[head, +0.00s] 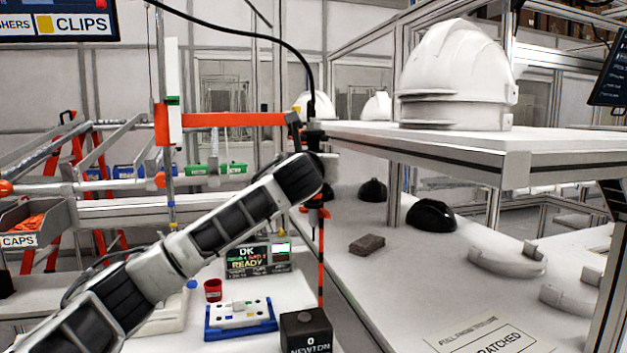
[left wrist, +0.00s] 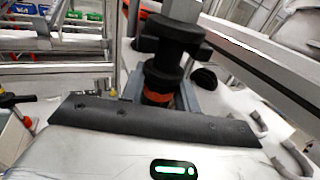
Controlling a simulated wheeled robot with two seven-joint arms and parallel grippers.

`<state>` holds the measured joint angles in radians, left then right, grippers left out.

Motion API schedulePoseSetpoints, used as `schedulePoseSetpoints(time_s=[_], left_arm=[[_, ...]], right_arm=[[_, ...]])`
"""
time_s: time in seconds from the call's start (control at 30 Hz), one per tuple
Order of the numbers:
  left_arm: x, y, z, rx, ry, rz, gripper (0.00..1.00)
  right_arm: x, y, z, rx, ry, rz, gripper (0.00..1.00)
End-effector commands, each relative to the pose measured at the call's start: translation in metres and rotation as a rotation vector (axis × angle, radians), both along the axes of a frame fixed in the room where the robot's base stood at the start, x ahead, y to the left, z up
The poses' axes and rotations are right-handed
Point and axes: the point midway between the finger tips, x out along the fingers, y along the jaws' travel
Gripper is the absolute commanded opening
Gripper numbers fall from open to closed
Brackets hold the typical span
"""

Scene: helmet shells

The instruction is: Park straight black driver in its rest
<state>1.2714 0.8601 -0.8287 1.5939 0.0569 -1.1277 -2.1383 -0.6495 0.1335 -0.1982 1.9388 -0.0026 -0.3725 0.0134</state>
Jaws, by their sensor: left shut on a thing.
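My left gripper (head: 318,182) is at the end of the arm from the left, near the picture's middle. It is shut on the straight black driver (head: 314,137), which stands roughly upright with a black cable at its top. In the left wrist view the driver (left wrist: 170,45) shows a dark body and an orange band, with grey fingers (left wrist: 160,92) either side. An orange bar (head: 235,130) ends just left of the driver's top at a small grey and black bracket (head: 294,122). I cannot tell whether this is the rest. My right gripper is not in view.
A shelf (head: 440,140) with white helmet shells (head: 455,75) reaches close to the driver on the right. Below it a white table (head: 430,270) holds black shells and a brown block (head: 367,243). A blue tray (head: 240,330) and red cup (head: 212,289) stand below my arm.

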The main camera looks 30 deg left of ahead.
Motion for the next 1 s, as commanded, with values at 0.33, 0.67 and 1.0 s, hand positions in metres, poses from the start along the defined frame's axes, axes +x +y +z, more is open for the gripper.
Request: schedulePoseSetpoints(time_s=[0.33,0.67,1.0], left_arm=[[0.0005,0.0004,0.0002,0.001,0.0,0.0,0.0],[0.0004,0.0005,0.0001,0.0,0.0,0.001,0.56],[0.0006,0.0005,-0.001,0.0,0.002,0.001,0.91]], right_arm=[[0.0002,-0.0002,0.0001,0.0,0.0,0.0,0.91],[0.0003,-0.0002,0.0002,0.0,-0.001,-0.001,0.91],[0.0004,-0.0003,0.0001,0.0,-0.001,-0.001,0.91]])
